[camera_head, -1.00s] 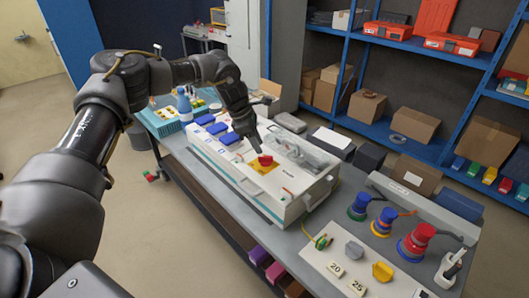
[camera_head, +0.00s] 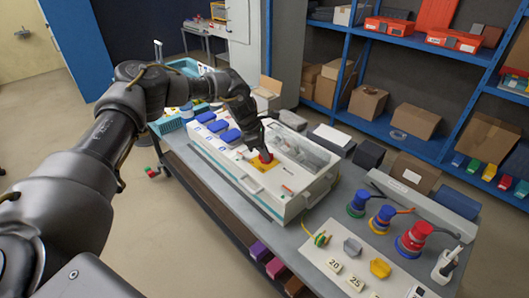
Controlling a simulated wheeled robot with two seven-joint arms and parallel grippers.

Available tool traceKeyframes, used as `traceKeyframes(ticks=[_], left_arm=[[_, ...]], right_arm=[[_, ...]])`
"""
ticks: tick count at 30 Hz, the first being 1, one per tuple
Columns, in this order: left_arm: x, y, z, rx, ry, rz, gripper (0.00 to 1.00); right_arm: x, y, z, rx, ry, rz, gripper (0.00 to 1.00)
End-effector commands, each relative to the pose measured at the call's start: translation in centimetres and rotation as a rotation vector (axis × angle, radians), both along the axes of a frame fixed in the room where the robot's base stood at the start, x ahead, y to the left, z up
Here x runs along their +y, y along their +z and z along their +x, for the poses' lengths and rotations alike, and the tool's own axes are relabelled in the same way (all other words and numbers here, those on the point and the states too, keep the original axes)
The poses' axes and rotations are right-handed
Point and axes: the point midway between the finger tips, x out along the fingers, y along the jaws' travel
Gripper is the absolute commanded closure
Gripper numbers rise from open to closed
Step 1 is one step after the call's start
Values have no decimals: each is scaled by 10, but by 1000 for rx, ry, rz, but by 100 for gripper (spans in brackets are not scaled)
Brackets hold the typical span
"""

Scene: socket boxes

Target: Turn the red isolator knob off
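The red isolator knob (camera_head: 266,156) sits on a yellow plate (camera_head: 254,160) on top of the long white socket box (camera_head: 290,192). The box stands on the workbench. My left arm comes in from the left, and my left gripper (camera_head: 262,147) points down at the knob, with its fingertips at or just above it. The fingers partly cover the knob. I cannot tell whether they are closed on it or which way the knob is turned. My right gripper is not in view.
Blue shelving stands behind.

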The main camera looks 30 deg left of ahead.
Motion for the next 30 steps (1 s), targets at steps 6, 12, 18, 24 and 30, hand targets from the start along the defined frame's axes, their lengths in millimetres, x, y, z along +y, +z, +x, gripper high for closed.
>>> traceKeyframes(ticks=[6,12,18,24,30], left_arm=[[0,0,0,1,4,0,100],[0,0,-1,1,53,-1,100],[-1,0,-1,1,178,-2,100],[-1,0,-2,0,358,-1,100],[-2,0,-3,2,549,-1,100]], right_arm=[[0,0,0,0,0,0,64],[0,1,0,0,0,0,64],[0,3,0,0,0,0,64],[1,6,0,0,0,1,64],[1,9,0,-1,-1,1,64]])
